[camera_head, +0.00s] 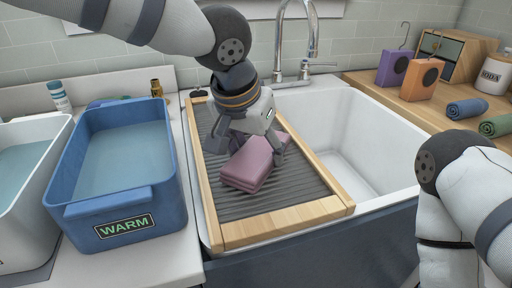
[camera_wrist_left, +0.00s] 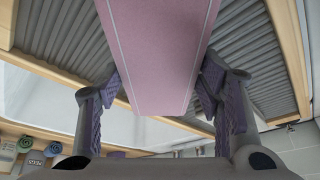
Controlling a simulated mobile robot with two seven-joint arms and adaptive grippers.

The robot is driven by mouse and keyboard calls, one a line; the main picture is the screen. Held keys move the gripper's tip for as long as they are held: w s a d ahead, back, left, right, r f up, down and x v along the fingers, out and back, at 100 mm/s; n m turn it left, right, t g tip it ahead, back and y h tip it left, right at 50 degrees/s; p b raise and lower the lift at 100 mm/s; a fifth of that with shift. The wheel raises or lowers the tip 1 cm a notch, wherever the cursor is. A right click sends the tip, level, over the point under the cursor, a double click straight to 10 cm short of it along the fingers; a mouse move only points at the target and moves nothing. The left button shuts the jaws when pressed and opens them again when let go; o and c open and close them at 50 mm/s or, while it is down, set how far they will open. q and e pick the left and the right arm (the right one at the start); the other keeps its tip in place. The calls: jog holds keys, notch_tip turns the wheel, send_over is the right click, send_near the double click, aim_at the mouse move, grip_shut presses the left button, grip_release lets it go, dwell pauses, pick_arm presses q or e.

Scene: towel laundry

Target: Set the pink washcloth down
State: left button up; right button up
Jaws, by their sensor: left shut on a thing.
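The pink washcloth (camera_head: 250,165) is a folded block at the ribbed grey washboard with a wooden frame (camera_head: 238,232), which lies over the left part of the sink. My left gripper (camera_head: 247,150) comes down from above and is shut on the washcloth. In the left wrist view the washcloth (camera_wrist_left: 160,50) sits between the two fingers (camera_wrist_left: 165,95), with the ribbed board (camera_wrist_left: 75,40) behind it. I cannot tell whether the cloth touches the board. My right arm shows at the lower right of the head view, but its gripper is out of view.
A blue tub marked WARM (camera_head: 124,228) and a white tub (camera_head: 20,245), both with water, stand at the left. The white sink basin (camera_head: 365,130) is empty at the right of the board.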

pick_arm(q)
jog(key=shift+f, duration=0.15)
jog(key=o, duration=1.2)
jog(key=shift+o, duration=0.2)
jog(key=v, duration=1.2)
jog(key=shift+r, duration=0.2)
